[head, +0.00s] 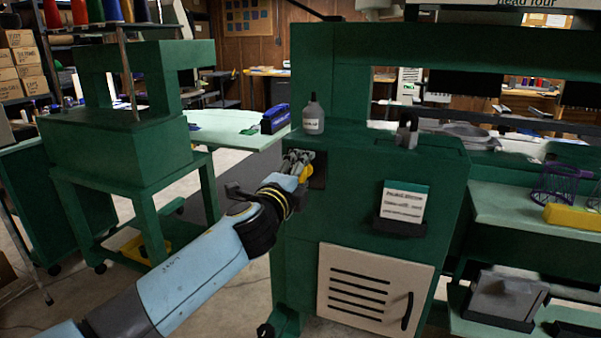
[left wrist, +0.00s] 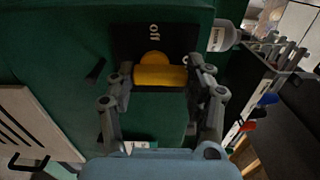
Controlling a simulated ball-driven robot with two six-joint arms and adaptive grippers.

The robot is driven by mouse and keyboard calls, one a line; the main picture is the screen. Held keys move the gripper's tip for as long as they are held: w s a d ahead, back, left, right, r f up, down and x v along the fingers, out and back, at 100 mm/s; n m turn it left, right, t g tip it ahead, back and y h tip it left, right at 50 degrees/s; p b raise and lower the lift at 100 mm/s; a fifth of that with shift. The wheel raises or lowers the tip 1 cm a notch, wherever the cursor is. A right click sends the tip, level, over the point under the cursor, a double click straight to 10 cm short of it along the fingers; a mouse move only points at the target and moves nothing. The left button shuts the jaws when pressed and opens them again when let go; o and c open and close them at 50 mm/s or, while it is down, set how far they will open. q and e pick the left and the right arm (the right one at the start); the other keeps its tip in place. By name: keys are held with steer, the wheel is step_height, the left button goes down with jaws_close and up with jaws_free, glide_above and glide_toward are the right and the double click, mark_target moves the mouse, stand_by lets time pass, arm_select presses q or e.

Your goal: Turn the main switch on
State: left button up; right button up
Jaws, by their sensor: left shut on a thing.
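The main switch is a yellow handle (left wrist: 160,76) with a round hub on a black plate (left wrist: 130,40), set in the side of the green machine (head: 345,220). In the left wrist view the handle lies crosswise between the fingers. My left gripper (left wrist: 161,80) is shut on the handle, one finger at each end. In the head view the left gripper (head: 298,160) hides most of the switch, and a bit of yellow (head: 307,173) shows beside it. My right gripper is not in view.
A labelled bottle (head: 313,115) stands on the machine above the switch. A sign card (head: 402,203) and a vented cream door (head: 374,290) are on its front. A pale table (head: 225,130) with a blue stapler-like thing (head: 275,119) is behind. A green stand (head: 120,150) is at left.

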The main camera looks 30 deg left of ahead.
arm_select(q)
steer(key=shift+f, duration=0.15)
steer(key=o, duration=1.2)
steer(key=shift+s, duration=0.1)
steer(key=v, duration=1.2)
